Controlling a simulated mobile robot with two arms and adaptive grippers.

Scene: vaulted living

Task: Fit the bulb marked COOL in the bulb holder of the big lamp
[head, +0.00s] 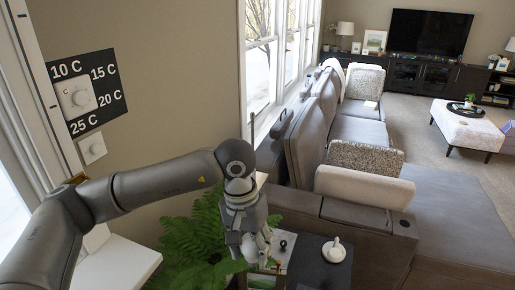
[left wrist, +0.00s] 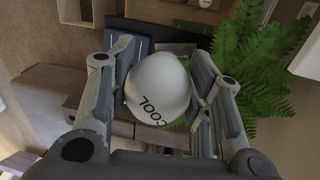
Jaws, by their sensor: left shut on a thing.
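The white rounded bulb marked COOL (left wrist: 158,85) sits between the fingers of my left gripper (left wrist: 162,70) in the left wrist view. The fingers are shut on it, and its lettering faces the camera. In the head view my left gripper (head: 254,252) points down beside the green plant, over the side table area; the bulb is not clearly seen there. The big lamp and its bulb holder cannot be made out for certain in either view. My right gripper is not in view.
A leafy fern (head: 195,245) stands close left of my gripper. A dark side table (head: 318,272) holds a small white vessel (head: 335,249). The grey sofa (head: 345,215) is to the right. A wall panel with temperature marks (head: 85,92) is at left.

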